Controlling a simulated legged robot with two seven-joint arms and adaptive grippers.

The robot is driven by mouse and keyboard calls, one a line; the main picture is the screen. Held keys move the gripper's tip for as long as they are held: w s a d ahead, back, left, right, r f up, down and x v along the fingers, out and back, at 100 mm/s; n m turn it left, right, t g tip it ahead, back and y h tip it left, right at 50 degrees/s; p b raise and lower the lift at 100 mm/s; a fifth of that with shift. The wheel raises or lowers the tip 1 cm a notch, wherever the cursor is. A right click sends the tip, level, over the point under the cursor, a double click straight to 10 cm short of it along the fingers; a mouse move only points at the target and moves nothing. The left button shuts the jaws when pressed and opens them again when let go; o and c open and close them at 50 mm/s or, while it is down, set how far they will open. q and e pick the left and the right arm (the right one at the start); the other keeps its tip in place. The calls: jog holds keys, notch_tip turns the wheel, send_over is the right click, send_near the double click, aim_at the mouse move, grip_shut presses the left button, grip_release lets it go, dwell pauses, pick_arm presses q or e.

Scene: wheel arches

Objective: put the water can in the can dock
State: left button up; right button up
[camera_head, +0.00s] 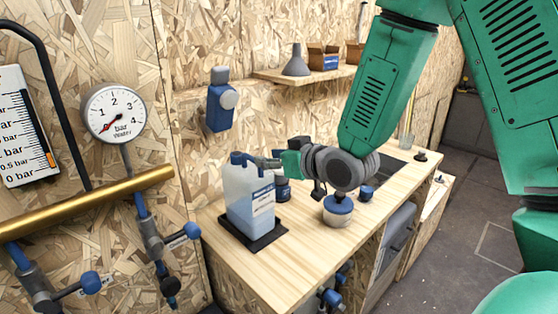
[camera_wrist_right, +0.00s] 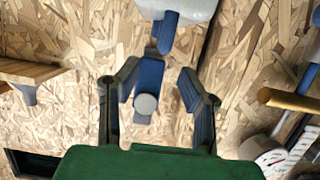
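The water can (camera_head: 250,200), a translucent pale-blue jerrycan with a white label and blue top, stands upright at the counter's near left. Under it is a black square tray (camera_head: 270,238), which looks like the can dock; I cannot tell if the can is fully seated. My right gripper (camera_head: 258,162) is beside the can's top. The can's pale body (camera_wrist_right: 190,8) and blue top part (camera_wrist_right: 165,32) show just past the fingertips. My left gripper is not in view.
A blue-lidded jar (camera_head: 338,211) stands on the wooden counter (camera_head: 285,255) below my right wrist. A blue wall device (camera_head: 219,105) is above the can. A gauge (camera_head: 113,112) and brass pipe (camera_head: 90,204) are at left. A shelf (camera_head: 305,78) holds a funnel and boxes.

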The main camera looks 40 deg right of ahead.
jog(key=v, duration=0.3)
jog(key=shift+s+d, duration=0.15)
jog(key=shift+s, duration=0.15)
dwell(0.3)
